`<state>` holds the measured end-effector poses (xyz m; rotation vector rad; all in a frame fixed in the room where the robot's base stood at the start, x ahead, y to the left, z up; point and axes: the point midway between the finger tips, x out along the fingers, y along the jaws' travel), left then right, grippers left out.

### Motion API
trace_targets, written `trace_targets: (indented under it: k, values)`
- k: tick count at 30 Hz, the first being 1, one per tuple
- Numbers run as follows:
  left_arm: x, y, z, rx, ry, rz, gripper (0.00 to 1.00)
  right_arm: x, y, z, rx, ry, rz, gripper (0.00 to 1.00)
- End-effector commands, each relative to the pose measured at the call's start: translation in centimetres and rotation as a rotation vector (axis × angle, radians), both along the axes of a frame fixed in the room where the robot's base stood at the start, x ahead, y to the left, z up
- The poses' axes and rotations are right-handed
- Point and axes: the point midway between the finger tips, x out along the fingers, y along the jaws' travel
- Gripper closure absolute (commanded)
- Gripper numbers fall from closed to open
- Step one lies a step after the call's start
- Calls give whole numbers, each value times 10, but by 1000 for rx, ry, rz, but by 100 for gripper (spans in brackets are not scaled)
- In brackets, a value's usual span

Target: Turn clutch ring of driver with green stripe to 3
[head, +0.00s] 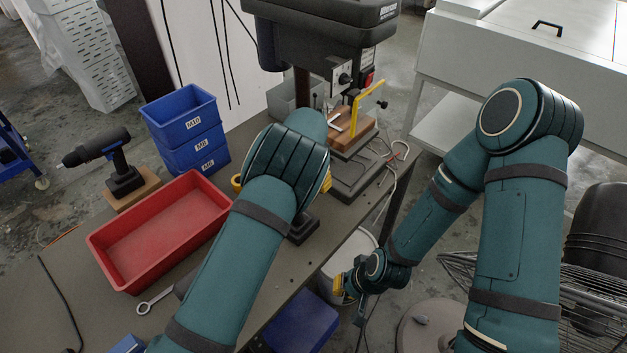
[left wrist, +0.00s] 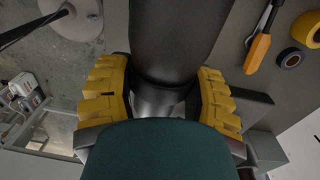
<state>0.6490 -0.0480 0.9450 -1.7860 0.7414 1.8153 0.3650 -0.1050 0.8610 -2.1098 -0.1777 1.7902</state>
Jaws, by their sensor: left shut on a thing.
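In the left wrist view my left gripper (left wrist: 160,100) has its yellow fingers on both sides of a dark round tool body (left wrist: 175,40) with a grey ring-like section (left wrist: 158,98). It is shut on this part. No green stripe or ring numbers show. In the head view my left arm hides this gripper and most of the tool; a black foot (head: 303,229) shows beside the arm. Another driver, black with a blue mark (head: 105,152), stands upright on a wooden block (head: 132,190) at left. My right gripper (head: 345,288) hangs low beyond the table's right edge; its opening is unclear.
A red tray (head: 117,269) lies left of my left arm. Stacked blue bins (head: 190,122) stand behind it. A drill press (head: 325,35) rises at the back. A wrench (head: 153,301) lies in front. A white bucket (head: 333,296) is beside the table.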

Motion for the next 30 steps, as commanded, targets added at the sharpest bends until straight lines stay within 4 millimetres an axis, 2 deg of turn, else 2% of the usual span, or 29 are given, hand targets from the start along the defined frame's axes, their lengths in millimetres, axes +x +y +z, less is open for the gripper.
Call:
trace_targets:
  k: [14,22,30]
  values:
    - [-1,-2,-1,193,-193,-5,81,0,1,-17,-3,1,0,100]
    - [-1,-2,-3,377,-376,-7,81,0,2,-39,-7,2,0,100]
    - [-1,-3,-4,543,-546,-5,81,-9,3,-67,-2,23,16,100]
